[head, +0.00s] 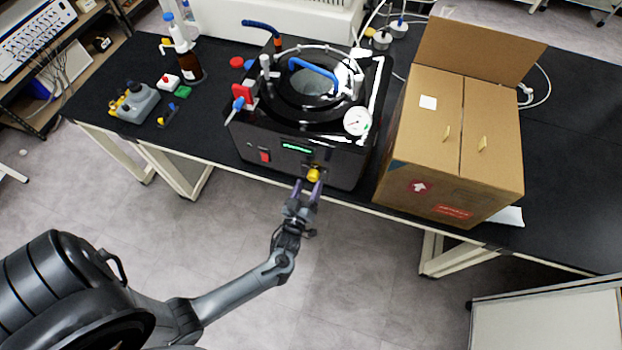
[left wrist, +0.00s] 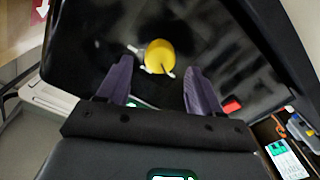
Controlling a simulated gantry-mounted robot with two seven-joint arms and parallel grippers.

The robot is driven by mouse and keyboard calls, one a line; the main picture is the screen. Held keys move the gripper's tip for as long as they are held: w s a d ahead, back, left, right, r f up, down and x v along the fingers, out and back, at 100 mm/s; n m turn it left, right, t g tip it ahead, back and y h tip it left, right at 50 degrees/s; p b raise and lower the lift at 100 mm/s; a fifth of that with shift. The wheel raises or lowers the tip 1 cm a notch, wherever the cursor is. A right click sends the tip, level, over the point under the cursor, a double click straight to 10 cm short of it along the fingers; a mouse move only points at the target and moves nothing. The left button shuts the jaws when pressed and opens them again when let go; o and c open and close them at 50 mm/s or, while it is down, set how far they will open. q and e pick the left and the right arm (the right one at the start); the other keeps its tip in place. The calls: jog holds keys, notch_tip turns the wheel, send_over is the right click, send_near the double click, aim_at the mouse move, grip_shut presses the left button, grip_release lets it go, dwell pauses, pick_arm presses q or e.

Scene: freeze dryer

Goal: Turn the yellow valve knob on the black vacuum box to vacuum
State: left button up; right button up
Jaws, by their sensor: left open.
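The black vacuum box (head: 350,160) stands on the black table, with a red switch and a green-lit display on its front. The yellow valve knob (head: 313,175) is low on that front face; it also shows in the left wrist view (left wrist: 160,56). My left gripper (head: 308,188) is open in front of the knob. In the left wrist view its two purple fingers (left wrist: 158,80) point at the box front, one on each side of the knob's line. I cannot tell whether either finger touches it. My right gripper is in neither view.
A cardboard box (head: 450,140) stands close to the right of the vacuum box. A brown bottle (head: 187,66) and small items, including a grey-yellow device (head: 136,103), lie to the left.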

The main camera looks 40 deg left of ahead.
aim_at(312, 179)
pick_arm(q)
jog(key=shift+x, duration=1.7)
jog(key=c, duration=1.1)
jog(key=shift+o, duration=0.2)
